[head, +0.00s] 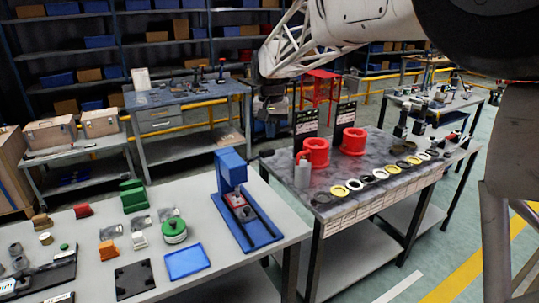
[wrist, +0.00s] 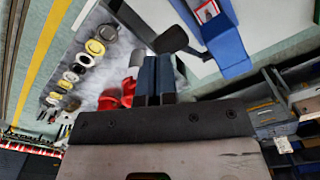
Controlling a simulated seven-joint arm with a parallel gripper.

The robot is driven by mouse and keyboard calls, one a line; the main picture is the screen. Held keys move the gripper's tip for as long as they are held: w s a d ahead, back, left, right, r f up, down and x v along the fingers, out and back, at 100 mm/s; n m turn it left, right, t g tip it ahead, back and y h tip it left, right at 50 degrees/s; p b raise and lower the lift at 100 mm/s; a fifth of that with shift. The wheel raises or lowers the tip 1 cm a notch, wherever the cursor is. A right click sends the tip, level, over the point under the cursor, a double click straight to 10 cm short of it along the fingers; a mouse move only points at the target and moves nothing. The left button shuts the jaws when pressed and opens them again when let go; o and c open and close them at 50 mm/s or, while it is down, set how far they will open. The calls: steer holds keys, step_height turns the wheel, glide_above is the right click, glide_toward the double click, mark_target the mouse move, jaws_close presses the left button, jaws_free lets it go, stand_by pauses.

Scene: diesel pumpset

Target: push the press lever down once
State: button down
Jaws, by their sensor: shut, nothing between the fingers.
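The blue press (head: 232,172) stands on the near grey table in the head view, on a long blue base. Its dark lever (head: 262,155) sticks out from the upper right side of the column. In the wrist view the press (wrist: 228,50) is at the top right, and the lever's black end (wrist: 171,39) points toward my fingers. My gripper (wrist: 154,72) is shut and empty, its fingertips just short of the lever end in that picture; I cannot tell whether they touch. In the head view my gripper (head: 270,125) hangs behind and above the lever, partly dark against the background.
A second table (head: 335,205) to the right holds red flanged parts (head: 316,152), a grey bottle (head: 302,174) and a row of rings. A green round part (head: 174,231) and a blue tray (head: 187,261) lie left of the press. A floor gap separates the tables.

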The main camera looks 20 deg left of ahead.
steer(key=shift+a+r, duration=0.1)
steer(key=shift+r, duration=0.65)
steer(key=s+d+r+m, duration=0.1)
steer(key=s+d, duration=0.4)
steer(key=d, duration=0.3)
steer(key=s+d+t, duration=0.1)
steer(key=s+d, duration=0.4)
steer(key=d, duration=0.4)
steer(key=s+d+r+m, duration=0.1)
steer(key=s+d, duration=0.5)
steer(key=d, duration=0.2)
steer(key=s+d+f, duration=0.3)
steer(key=s+d, duration=0.2)
steer(key=s, duration=0.3)
steer(key=s+d+f+t, duration=0.1)
steer(key=s+d+f, duration=0.3)
steer(key=s, duration=0.3)
steer(key=s+d+f+m, duration=0.1)
steer(key=s+d+f, duration=0.2)
steer(key=s+d, duration=0.3)
steer(key=s, duration=0.2)
steer(key=shift+s+f+t, duration=0.15)
steer(key=shift+s+t, duration=0.15)
